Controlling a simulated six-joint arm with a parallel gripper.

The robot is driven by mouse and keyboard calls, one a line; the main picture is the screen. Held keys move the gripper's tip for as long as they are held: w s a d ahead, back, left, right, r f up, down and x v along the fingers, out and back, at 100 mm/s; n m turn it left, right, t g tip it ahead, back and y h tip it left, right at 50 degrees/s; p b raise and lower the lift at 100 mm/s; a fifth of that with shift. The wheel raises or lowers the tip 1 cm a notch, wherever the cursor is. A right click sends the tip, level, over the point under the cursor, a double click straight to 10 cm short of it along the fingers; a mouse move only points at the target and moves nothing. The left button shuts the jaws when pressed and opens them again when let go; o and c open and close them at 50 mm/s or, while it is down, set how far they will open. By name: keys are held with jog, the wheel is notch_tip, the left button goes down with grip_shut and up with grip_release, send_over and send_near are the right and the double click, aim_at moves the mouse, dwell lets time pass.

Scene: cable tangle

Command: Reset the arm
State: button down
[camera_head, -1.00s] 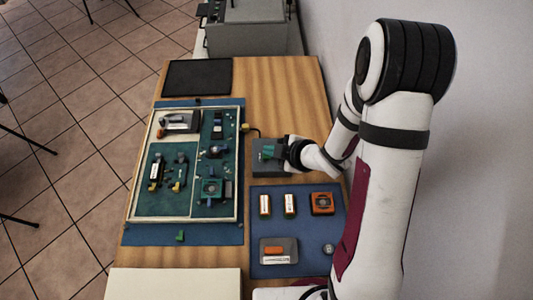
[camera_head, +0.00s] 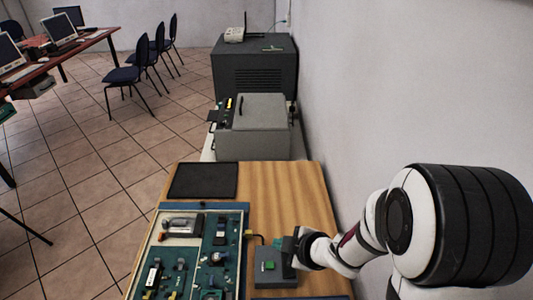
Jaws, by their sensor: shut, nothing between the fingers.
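My gripper (camera_head: 284,246) is at the end of my white and black arm, which reaches in from the right. Its jaws are shut and empty. It is over the right and far side of a small grey box (camera_head: 267,280) with a green button-like square (camera_head: 269,265) on top. The fingertips look apart from the green square; whether they touch the box I cannot tell.
A board with electronic parts (camera_head: 222,235) lies left of the grey box on the wooden table (camera_head: 285,190). A black mat (camera_head: 203,181) lies at the table's far left. A grey machine (camera_head: 253,140) stands beyond the table. A wall runs along the right.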

jog(key=s+d+r+m+g+h, duration=0.2)
jog(key=s+d+r+m+h, duration=0.6)
jog(key=d+m, duration=0.45)
jog(key=s+a+r+m+g+y, duration=0.1)
jog(key=s+a+m, duration=0.3)
jog(key=s, duration=0.4)
jog(key=s+a+r+m+g+y, duration=0.1)
jog(key=s+a+m+g+y, duration=0.2)
jog(key=s, duration=0.6)
jog(key=shift+a+m+g, duration=0.5)
jog(key=shift+a+m, duration=0.3)
jog(key=shift+m, duration=0.15)
